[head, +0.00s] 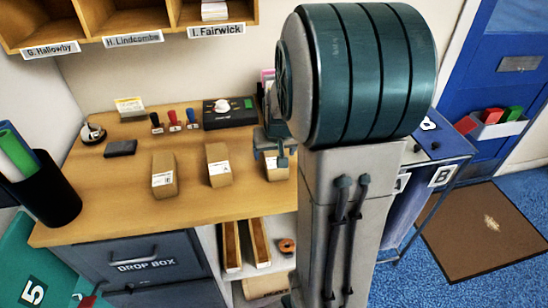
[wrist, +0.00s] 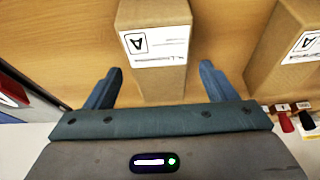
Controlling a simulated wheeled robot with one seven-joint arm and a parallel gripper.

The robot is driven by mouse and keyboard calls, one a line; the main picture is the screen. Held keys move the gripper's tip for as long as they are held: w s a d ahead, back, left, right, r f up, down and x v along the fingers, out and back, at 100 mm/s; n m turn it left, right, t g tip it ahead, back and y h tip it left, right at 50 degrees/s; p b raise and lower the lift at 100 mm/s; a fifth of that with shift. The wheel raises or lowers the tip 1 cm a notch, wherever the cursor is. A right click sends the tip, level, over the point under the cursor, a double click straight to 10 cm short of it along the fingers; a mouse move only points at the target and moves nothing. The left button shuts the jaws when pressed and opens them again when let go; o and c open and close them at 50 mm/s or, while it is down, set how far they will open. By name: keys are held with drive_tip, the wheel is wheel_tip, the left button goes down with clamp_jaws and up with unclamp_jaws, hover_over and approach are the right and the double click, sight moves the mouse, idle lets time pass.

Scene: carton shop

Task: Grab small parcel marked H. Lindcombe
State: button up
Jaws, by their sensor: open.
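Three small brown parcels stand on the wooden counter (head: 110,210) in the head view: a left one (head: 164,178), a middle one (head: 218,168) and a right one (head: 277,172) partly hidden by my arm. My gripper (head: 275,152) is at the right parcel. In the wrist view my open gripper (wrist: 157,68) has one finger on each side of a parcel (wrist: 160,88), with gaps showing. Its white label bears an upside-down "A"; the name is too small to read. Another "A"-marked parcel (wrist: 275,60) stands to its right.
Cubbies above carry name plates, including H. Lindcombe (head: 133,40). Stamps (head: 174,122), a black device (head: 229,112) and a dark pad (head: 120,148) lie behind the parcels. A drop box (head: 145,262) sits below; a blue cart (head: 440,175) stands at right.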

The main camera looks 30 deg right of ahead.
drive_tip(key=shift+x, duration=1.15)
drive_tip(key=c, duration=1.2)
drive_tip(key=shift+r, duration=0.15)
